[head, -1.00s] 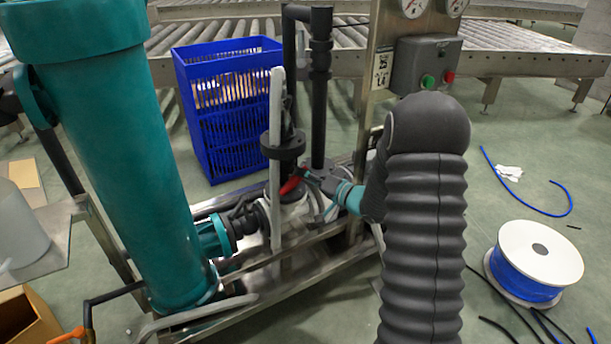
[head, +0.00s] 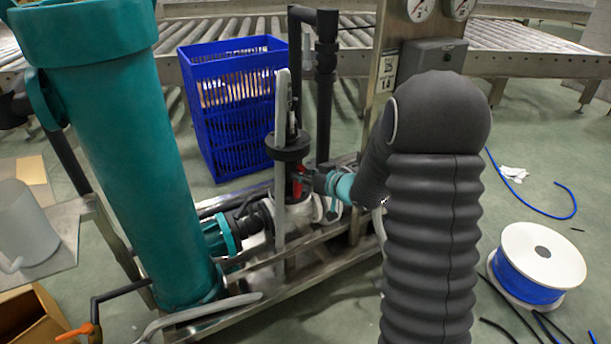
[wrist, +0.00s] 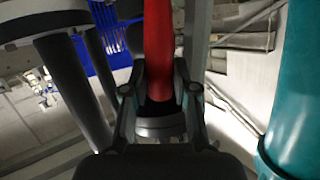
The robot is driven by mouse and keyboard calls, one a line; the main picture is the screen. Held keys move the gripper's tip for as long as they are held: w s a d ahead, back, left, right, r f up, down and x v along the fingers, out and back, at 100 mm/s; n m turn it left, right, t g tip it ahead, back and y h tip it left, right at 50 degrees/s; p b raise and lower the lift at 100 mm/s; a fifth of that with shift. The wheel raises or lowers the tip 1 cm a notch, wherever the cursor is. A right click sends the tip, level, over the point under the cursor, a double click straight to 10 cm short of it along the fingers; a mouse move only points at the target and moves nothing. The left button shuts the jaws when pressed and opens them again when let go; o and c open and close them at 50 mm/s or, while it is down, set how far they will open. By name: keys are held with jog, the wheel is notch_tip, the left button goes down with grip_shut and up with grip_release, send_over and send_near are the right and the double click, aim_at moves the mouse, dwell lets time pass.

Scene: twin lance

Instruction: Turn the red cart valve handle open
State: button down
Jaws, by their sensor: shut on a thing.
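The red valve handle (head: 299,182) sits on the cart's pipework, just below a dark round flange (head: 289,146). My gripper (head: 309,180) reaches it from the right and is shut on it. In the wrist view the red handle (wrist: 159,45) runs down from the top edge between the two fingers of my gripper (wrist: 160,95). The fingers stand on either side of the handle. The valve body under the handle is partly hidden by my gripper and a grey upright bar (head: 281,170).
A large teal cylinder (head: 120,160) stands on the cart at the left. A blue crate (head: 215,125) is behind, before a roller conveyor (head: 530,55). A grey control box (head: 432,62) is on the post. A blue cable spool (head: 530,265) lies on the right floor.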

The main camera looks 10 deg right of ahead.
jog(key=shift+s+a+n+h+b, duration=0.1)
jog(key=shift+a+n+h+b, duration=0.2)
jog(key=shift+n+h, duration=0.25)
dwell(0.4)
jog(key=c, duration=0.9)
grip_release()
jog(key=v, duration=1.2)
jog(key=shift+d, duration=0.15)
